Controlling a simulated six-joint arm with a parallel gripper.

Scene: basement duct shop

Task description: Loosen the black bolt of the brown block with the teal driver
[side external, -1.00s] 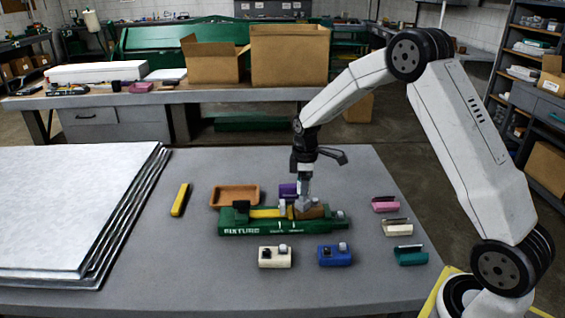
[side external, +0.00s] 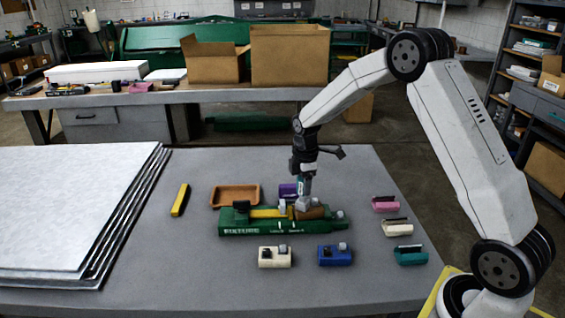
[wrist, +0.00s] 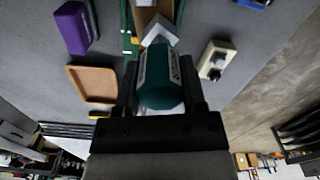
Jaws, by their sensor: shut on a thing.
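My gripper (wrist: 160,98) is shut on the teal driver (wrist: 160,75), with a finger on either side of its handle. In the side external view my gripper (side external: 304,178) points down over the green fixture (side external: 262,228). The driver's grey lower end (side external: 303,203) is at the brown block (side external: 314,212), which sits in the fixture. The block also shows partly in the wrist view (wrist: 146,16), beyond the driver. The black bolt is hidden, so I cannot tell whether the driver tip is seated on it.
A tan tray (side external: 234,193) and a purple block (side external: 288,190) stand behind the fixture. A white block (side external: 274,260) and a blue block (side external: 337,257) lie in front. Pink (side external: 385,206), cream (side external: 397,229) and teal (side external: 410,258) pieces line the right. A yellow-black tool (side external: 180,199) lies left.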

